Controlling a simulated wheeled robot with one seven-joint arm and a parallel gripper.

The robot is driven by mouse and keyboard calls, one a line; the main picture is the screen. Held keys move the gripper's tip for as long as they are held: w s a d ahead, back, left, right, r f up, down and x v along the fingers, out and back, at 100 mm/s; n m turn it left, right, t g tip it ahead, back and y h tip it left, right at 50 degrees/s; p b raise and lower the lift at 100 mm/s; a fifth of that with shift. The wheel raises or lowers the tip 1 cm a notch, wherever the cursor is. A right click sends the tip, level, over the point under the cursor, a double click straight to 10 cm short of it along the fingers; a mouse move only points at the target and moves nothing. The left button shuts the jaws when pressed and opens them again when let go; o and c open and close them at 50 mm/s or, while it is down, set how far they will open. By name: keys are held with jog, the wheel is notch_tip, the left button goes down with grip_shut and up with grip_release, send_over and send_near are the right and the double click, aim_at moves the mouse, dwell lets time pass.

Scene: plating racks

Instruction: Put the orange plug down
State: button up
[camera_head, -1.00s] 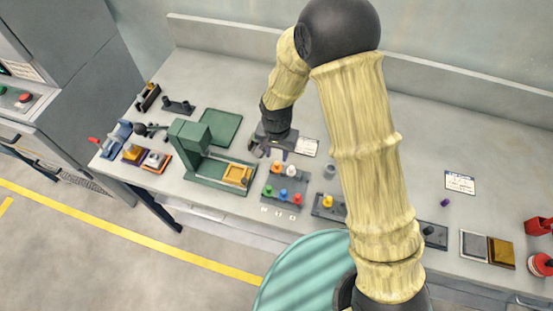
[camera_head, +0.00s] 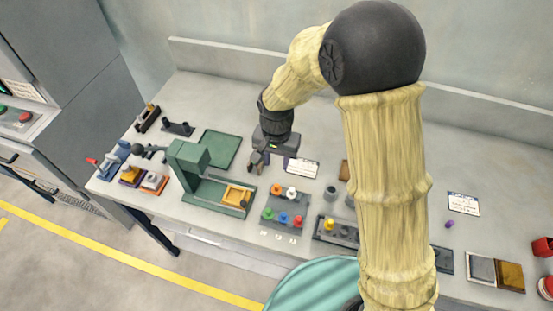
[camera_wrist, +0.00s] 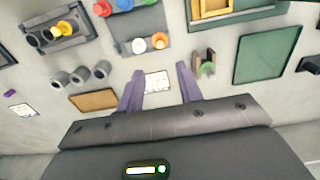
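The orange plug (camera_head: 276,188) stands upright in the back row of the grey plug rack (camera_head: 268,212), left of a white plug (camera_head: 291,192). In the wrist view the orange plug (camera_wrist: 159,40) sits in the rack beside the white one. My gripper (camera_head: 273,160) is behind the rack, apart from the plug. In the wrist view its two purple fingers (camera_wrist: 159,71) are spread with nothing between them. A printed card on the bench shows between and beyond them.
Red, blue and green plugs fill the front row. A green press (camera_head: 190,155) with a yellow tray stands left. A holder with a yellow plug (camera_head: 328,224) and grey cups (camera_head: 331,193) are right. A small bracket (camera_wrist: 204,64) lies close to one finger.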

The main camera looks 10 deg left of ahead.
jog(key=shift+d, duration=0.1)
jog(key=s+d+r+t, duration=0.1)
jog(key=s+d+r, duration=0.2)
jog(key=d, duration=0.9)
jog(key=s+d+r+n+t, duration=0.1)
jog(key=s+d+r, duration=0.3)
jog(key=d, duration=0.9)
jog(key=shift+d+r+t, duration=0.25)
jog(key=shift+r+t, duration=0.05)
jog(key=shift+r, duration=0.05)
